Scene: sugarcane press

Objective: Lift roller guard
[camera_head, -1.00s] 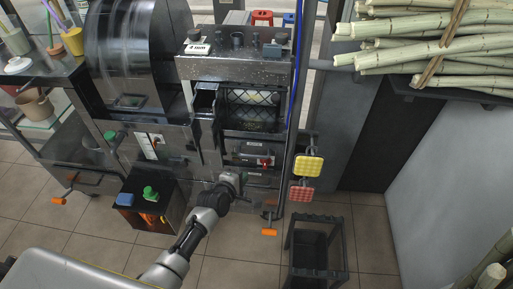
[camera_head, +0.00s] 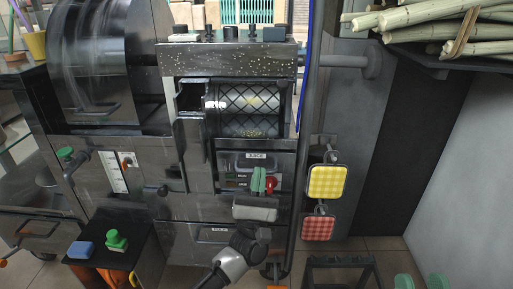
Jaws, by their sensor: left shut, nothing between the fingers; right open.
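The roller guard (camera_head: 246,124) is a black diamond mesh in the press's front opening. A shiny roller with yellowish bits shows behind it. The mesh covers the roller. My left gripper (camera_head: 259,181) has green fingertips, pointing up and pressed together with nothing between them. It is below the guard, in front of the panel marked JUICE and just left of a red knob (camera_head: 271,185). I cannot tell if it touches the panel.
Yellow (camera_head: 327,181) and red (camera_head: 318,228) checked pads hang right of the press. A dark stand (camera_head: 340,264) is below them. Sugarcane stalks (camera_head: 440,22) lie on a shelf at upper right. A small table with blue (camera_head: 80,249) and green (camera_head: 116,241) items stands lower left.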

